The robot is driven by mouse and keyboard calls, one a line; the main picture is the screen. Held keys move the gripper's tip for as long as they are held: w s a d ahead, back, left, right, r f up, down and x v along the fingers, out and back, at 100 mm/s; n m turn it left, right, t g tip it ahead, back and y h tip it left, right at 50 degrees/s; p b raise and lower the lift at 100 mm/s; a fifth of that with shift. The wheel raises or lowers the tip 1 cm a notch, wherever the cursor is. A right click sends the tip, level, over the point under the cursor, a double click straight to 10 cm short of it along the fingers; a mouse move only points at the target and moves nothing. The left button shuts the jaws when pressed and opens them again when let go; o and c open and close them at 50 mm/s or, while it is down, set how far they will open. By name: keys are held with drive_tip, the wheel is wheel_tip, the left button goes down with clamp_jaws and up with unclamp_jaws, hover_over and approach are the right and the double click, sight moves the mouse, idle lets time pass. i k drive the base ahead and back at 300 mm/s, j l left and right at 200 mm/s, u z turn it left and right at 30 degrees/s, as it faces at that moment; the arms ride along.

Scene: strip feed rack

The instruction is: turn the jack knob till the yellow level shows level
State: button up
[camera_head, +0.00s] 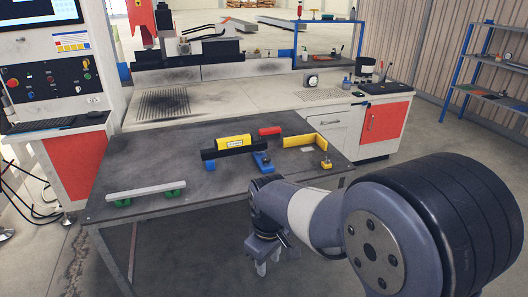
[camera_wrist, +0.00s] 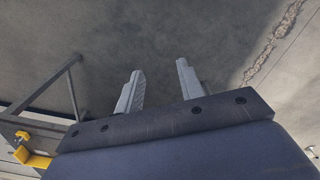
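The yellow level (camera_head: 234,142) lies along a black bar (camera_head: 226,151) on the dark table; its reading is too small to make out. The bar rests on blue supports, one at its left and a blue jack (camera_head: 262,161) near its right end. A small brass knob (camera_head: 326,163) stands by the yellow angled piece at the right; I cannot tell whether it is the jack knob. My gripper (camera_head: 267,262) hangs off the table's front edge, pointing down. In the wrist view its two fingers (camera_wrist: 158,88) are apart, with only floor between them.
A pale strip (camera_head: 146,190) lies on green supports at the table's front left. A red block (camera_head: 270,131) lies behind the level. In the wrist view, the table edge and yellow piece (camera_wrist: 36,158) show at lower left. The table's front middle is clear.

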sight(266, 160)
drive_tip(key=i+l+u, duration=0.2)
drive_tip(key=i+l, duration=0.15)
drive_tip(key=i, duration=0.4)
drive_tip(key=i+l+u, duration=0.2)
drive_tip(key=i+l, duration=0.25)
drive_tip(key=i, duration=0.25)
drive_tip(key=i+l+u, duration=0.15)
drive_tip(key=i+l, duration=0.4)
drive_tip(key=i, duration=0.1)
